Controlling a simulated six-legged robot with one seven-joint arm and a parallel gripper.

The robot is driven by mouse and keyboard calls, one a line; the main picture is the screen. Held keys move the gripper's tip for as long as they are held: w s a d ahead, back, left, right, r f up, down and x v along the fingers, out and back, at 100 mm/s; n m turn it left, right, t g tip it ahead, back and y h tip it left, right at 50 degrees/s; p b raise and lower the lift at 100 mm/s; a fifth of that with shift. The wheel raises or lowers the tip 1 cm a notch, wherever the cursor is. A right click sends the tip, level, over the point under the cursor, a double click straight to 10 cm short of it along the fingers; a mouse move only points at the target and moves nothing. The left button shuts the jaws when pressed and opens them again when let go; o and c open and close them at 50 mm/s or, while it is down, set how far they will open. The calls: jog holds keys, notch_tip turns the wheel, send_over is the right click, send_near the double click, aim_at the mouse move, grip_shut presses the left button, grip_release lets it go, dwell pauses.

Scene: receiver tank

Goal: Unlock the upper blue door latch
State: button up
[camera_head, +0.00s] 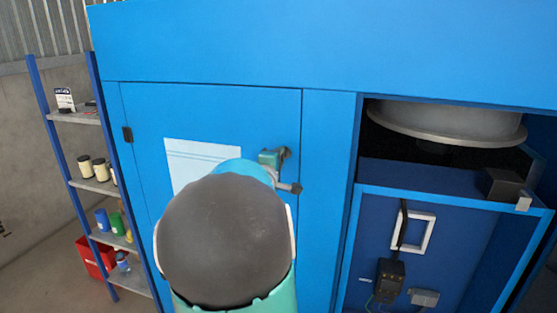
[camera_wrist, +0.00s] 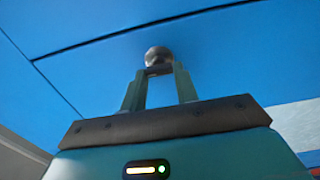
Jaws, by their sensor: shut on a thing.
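The upper blue door (camera_head: 145,105) is closed flat in the front of the big blue cabinet. Its latch, a small grey rounded knob (camera_head: 286,152), is near the door's right edge. In the wrist view the latch knob (camera_wrist: 157,53) is at the fingertips. My gripper (camera_head: 277,159) is at the latch, with its teal fingers (camera_wrist: 160,71) shut on the knob. My arm hides the lower middle of the door, and the fingers partly cover the latch.
A white sheet (camera_head: 205,152) is on the door. At left stands a blue-framed shelf (camera_head: 92,187) with several jars and a red bin (camera_head: 88,256). At right, an open bay holds a round tank (camera_head: 445,120) above a panel with a white handle frame (camera_head: 428,235).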

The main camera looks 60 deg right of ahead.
dwell(0.5)
jog(key=o, duration=1)
jog(key=a, duration=0.4)
jog(key=s+a, duration=0.1)
jog(key=a, duration=0.4)
jog(key=s+a, duration=0.1)
jog(key=a, duration=0.3)
jog(key=shift+a, duration=0.35)
